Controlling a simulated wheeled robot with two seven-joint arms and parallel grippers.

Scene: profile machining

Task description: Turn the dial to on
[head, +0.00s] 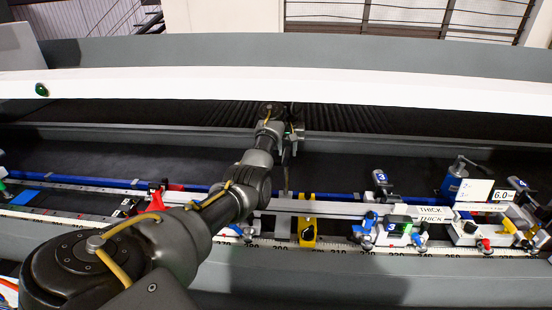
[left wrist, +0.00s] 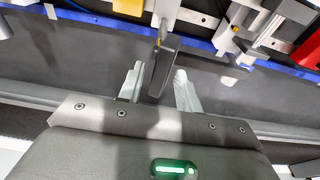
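A small round dark-green knob (head: 41,90) sits on the white beam at the far left of the head view. It is the only dial-like thing I can make out, and its setting is too small to read. My left gripper (head: 291,140) is far to its right, over the dark bed. In the left wrist view my left gripper (left wrist: 159,76) has its two silver fingers spread apart. A dark grey lever-like block (left wrist: 164,62) shows between them, and a gap shows on its left side. I cannot tell if the right finger touches it. My right gripper is not in view.
The long white beam (head: 330,91) crosses the back. A rail with a blue strip (head: 110,183) runs along the front. It carries a yellow block (head: 307,232), red clamps and several blue-and-white fixtures at the right. The dark bed (head: 80,150) at the left is clear.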

